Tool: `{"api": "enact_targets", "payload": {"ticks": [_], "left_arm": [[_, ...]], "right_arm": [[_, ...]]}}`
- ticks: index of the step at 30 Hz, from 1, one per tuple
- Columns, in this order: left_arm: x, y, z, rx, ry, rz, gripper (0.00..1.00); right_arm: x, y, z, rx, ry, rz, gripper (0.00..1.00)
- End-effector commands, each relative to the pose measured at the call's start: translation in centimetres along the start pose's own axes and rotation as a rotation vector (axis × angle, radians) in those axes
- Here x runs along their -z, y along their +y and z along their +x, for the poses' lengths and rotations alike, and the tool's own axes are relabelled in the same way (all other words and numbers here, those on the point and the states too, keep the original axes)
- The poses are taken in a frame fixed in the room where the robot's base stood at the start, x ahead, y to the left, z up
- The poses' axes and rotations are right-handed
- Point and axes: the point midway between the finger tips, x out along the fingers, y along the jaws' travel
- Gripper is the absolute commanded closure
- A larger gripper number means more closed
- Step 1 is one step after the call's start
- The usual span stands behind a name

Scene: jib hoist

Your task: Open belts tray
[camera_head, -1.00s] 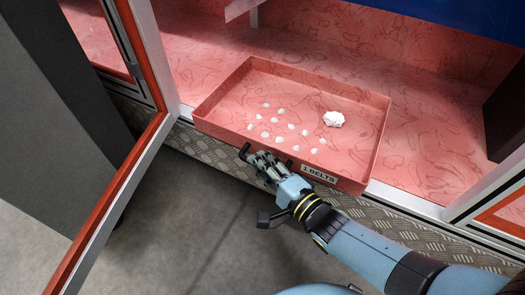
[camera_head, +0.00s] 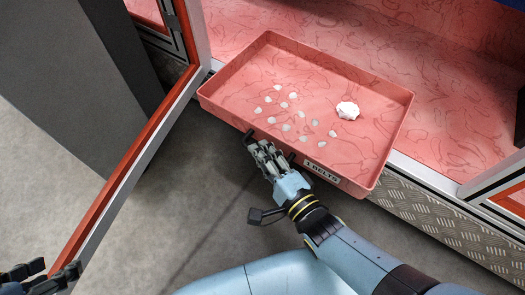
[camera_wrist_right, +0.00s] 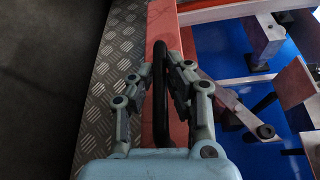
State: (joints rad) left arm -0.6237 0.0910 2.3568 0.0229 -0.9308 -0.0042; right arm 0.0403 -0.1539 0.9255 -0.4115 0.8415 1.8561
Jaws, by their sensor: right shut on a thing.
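The belts tray (camera_head: 225,108) is a shallow pink tray with a "1 BELTS" label (camera_head: 322,172) on its front wall. It juts out past the cabinet's metal sill over the floor. Its black handle (camera_wrist_right: 160,95) stands between the fingers of my right gripper (camera_head: 260,150), which is shut on it. The right wrist view shows these fingers (camera_wrist_right: 156,85) on both sides of the bar. My left gripper (camera_head: 58,266) is at the lower left corner of the head view, empty, fingers apart, far from the tray.
Several small white pieces (camera_head: 286,127) and one larger white lump (camera_head: 347,110) lie in the tray. An open red-and-silver door (camera_head: 128,170) stands left of it. A dark grey block (camera_head: 75,75) stands behind the door. The floor (camera_head: 190,200) before the tray is clear.

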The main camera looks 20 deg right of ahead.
Motion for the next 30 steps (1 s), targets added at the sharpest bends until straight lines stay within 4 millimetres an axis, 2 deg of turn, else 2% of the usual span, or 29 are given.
{"api": "enact_targets", "payload": {"ticks": [2,3,4,14,17,24,30], "left_arm": [[0.0,0.0,0.0,0.0,0.001,0.0,0.6],[0.0,0.0,0.0,0.0,0.001,0.0,0.6],[0.0,0.0,0.0,0.0,0.001,0.0,0.6],[-0.1,0.0,0.0,0.001,-0.001,0.0,0.6],[-0.1,0.0,0.0,0.0,-0.001,0.0,0.6],[0.0,0.0,0.0,0.0,0.0,0.0,0.6],[0.0,0.0,0.0,0.0,0.0,0.0,0.6]], "right_arm": [[0.0,0.2,-0.2,-0.005,0.001,0.0,1.0],[0.0,0.2,-0.2,-0.005,0.001,0.001,0.81],[0.0,0.2,-0.2,-0.005,0.001,0.001,0.77],[0.0,0.1,-0.5,-0.003,0.001,0.0,0.77],[0.0,0.2,-1.8,-0.005,0.001,0.001,0.77],[0.1,0.2,-7.2,-0.006,0.001,-0.001,0.77],[0.0,0.2,-10.7,-0.005,0.001,0.0,0.77]]}}
